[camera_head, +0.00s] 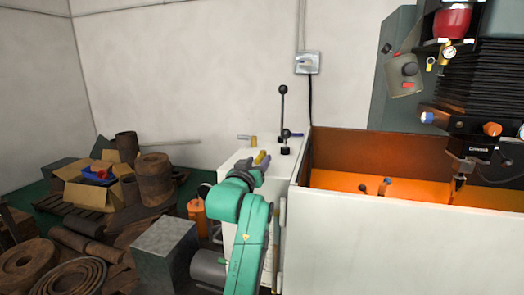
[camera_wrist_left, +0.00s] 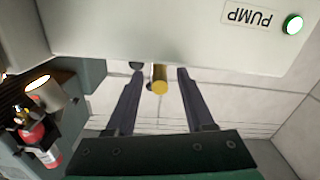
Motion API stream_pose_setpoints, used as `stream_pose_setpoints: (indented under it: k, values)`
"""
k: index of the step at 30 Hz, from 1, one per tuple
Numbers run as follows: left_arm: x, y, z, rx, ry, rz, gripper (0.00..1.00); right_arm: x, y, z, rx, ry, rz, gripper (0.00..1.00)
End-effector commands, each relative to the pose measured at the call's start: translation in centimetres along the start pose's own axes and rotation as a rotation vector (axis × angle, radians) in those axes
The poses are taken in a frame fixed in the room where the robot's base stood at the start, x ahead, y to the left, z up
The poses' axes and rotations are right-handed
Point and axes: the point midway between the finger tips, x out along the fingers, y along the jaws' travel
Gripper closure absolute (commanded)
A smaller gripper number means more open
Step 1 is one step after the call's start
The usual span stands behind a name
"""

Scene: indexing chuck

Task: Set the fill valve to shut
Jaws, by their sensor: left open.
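In the left wrist view, a yellow-ended handle (camera_wrist_left: 160,86) points toward the camera between the two dark fingers of my left gripper (camera_wrist_left: 160,76). The fingers are open, with a gap on both sides of the handle. In the head view, my left gripper (camera_head: 253,166) is at the top of the white cabinet (camera_head: 242,250), by a yellow handle (camera_head: 260,157). A second yellow handle (camera_head: 253,141) and a blue-ended lever (camera_head: 293,134) are farther back. I cannot read which one is the fill valve. My right gripper is not in view.
A tall black-knobbed lever (camera_head: 283,115) stands on the cabinet. A large white-walled tank (camera_head: 400,245) with an orange inside is at the right. Rusty parts and a cardboard box (camera_head: 92,193) lie at the left. A PUMP label (camera_wrist_left: 250,17) is beside a green light (camera_wrist_left: 293,24).

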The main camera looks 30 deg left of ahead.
Motion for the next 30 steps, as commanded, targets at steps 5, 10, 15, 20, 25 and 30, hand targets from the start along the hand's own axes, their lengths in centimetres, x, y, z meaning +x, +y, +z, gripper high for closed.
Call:
stream_pose_setpoints:
  k: [5,10,15,20,25,30]
  values:
    - [3.6,0.0,-0.3,0.0,-0.002,-0.002,0.47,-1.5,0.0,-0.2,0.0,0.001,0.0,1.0]
    - [4.6,0.0,0.0,0.0,0.0,-0.001,0.47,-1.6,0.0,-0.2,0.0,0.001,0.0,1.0]
    - [4.6,0.0,0.1,0.0,0.0,0.0,0.47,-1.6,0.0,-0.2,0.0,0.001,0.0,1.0]
    - [4.5,0.0,0.1,0.0,0.0,0.0,1.0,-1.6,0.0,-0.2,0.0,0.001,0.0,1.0]
    - [4.5,0.0,0.1,0.0,0.0,0.0,1.0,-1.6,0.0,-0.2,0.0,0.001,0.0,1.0]
    - [4.5,0.0,0.1,-0.001,-0.001,0.0,1.0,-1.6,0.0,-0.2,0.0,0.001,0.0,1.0]
